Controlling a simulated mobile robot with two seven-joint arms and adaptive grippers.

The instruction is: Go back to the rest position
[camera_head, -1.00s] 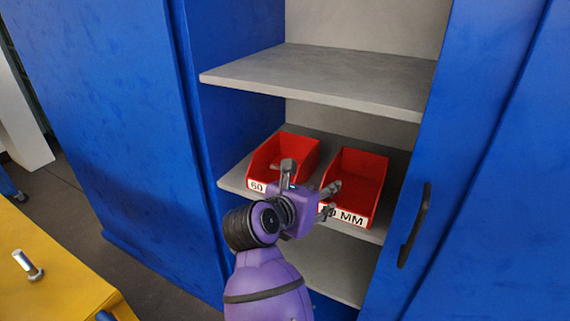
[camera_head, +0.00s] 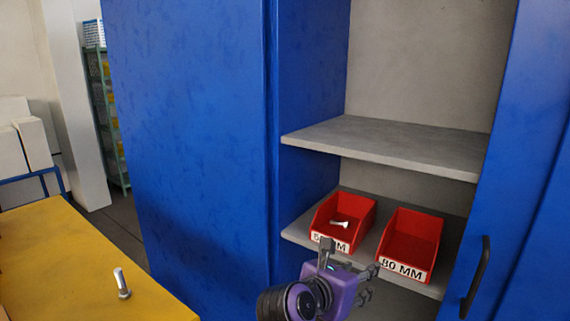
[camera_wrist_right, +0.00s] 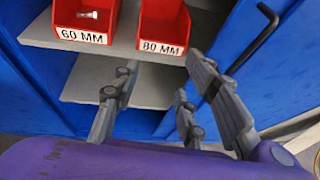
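My right gripper (camera_head: 348,268) is open and empty, just in front of and below the two red bins on the cabinet shelf. Its spread fingers also show in the right wrist view (camera_wrist_right: 163,90), with nothing between them. The left bin, labelled 60 MM (camera_head: 366,217), holds a silver bolt (camera_head: 340,223); the bolt also shows in the right wrist view (camera_wrist_right: 88,14). The right bin, labelled 80 MM (camera_head: 428,238), looks empty. My left gripper is not in view.
The blue cabinet (camera_head: 190,130) stands open, with a grey upper shelf (camera_head: 390,145) above the bins. A door with a black handle (camera_head: 476,278) is at the right. A bolt (camera_head: 122,283) stands upright on the yellow table (camera_head: 60,250) at the left.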

